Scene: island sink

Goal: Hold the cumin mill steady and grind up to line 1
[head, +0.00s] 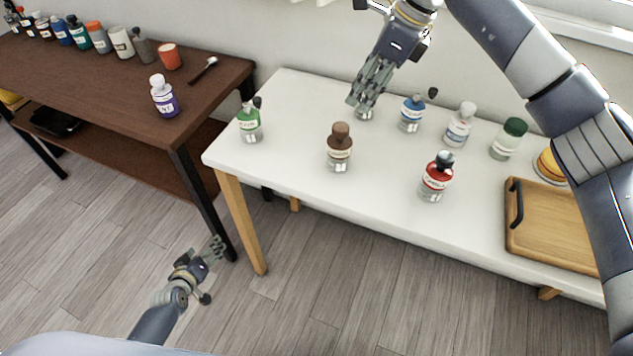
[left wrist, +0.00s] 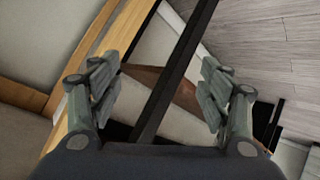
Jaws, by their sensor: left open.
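Several small mills with coloured labels stand upright on the white table (head: 300,180): a green one (head: 251,129), a brown-topped one (head: 339,157), a blue one (head: 410,119), a white-topped one (head: 458,131) and a red one (head: 435,184). Their labels are too small for me to tell which is the cumin mill. My right gripper (head: 365,98) points down over another jar (head: 364,115) at the back; its fingers hide the jar's top, and I cannot tell whether they grip it. My left gripper (head: 213,250) is open and empty, low over the floor before the tables; its spread fingers show in the left wrist view (left wrist: 160,95).
A green-lidded jar (head: 508,140) and a wooden board (head: 550,222) with a black handle are at the right. The dark table (head: 100,95) holds a purple-labelled bottle (head: 163,98), a red cup (head: 169,57), a spoon (head: 204,69) and several jars. The white table's front left is clear.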

